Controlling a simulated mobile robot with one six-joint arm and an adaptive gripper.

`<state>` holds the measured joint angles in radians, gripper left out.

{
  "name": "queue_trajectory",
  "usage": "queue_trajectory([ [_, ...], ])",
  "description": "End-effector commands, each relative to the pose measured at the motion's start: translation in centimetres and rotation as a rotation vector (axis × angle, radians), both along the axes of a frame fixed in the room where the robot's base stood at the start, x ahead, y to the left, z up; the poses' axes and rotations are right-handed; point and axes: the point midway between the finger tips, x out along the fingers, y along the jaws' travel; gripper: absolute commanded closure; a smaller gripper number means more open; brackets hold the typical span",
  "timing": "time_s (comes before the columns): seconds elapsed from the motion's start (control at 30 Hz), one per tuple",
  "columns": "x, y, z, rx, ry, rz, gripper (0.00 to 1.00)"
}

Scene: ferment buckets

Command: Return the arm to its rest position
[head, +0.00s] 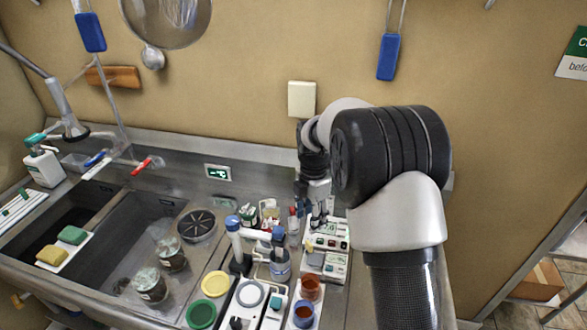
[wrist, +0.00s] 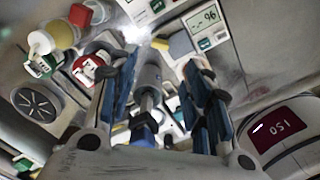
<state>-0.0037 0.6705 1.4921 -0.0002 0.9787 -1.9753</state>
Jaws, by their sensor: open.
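My arm reaches up from the lower right in the head view and bends over toward the back wall. My gripper (head: 312,208) hangs at its far end, pointing down over the back of the counter, partly hidden behind small items. In the wrist view my gripper (wrist: 160,78) shows two dark-and-blue fingers spread apart. Between and beyond them is a grey cylindrical item (wrist: 149,78); I see no contact with it. I cannot tell the exact height of the fingertips above the counter.
Near the gripper stand a device with a display (head: 326,236), a blue-capped bottle (head: 280,262) and brown cups (head: 310,287). Left are jars (head: 150,284), a yellow lid (head: 215,284), a green lid (head: 201,314) and the sink (head: 125,225). A wall box (head: 302,99) is close behind.

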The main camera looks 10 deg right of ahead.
Motion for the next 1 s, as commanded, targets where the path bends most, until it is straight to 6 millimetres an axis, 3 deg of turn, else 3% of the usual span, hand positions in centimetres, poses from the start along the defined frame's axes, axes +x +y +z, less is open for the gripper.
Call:
queue_trajectory([
  [0.17,-0.5,0.0,1.1,0.000,-0.013,-0.045,0.55],
  [0.37,-4.2,-0.1,6.4,0.012,-0.075,-0.320,0.55],
  [0.5,-8.4,-0.1,10.2,0.037,-0.125,-0.579,0.55],
  [0.7,-15.0,-0.2,13.6,0.097,-0.188,-0.948,0.55],
  [0.87,-20.7,-0.2,14.7,0.164,-0.230,-1.239,0.55],
  [1.0,-25.5,-0.3,14.5,0.238,-0.255,-1.492,0.55],
])
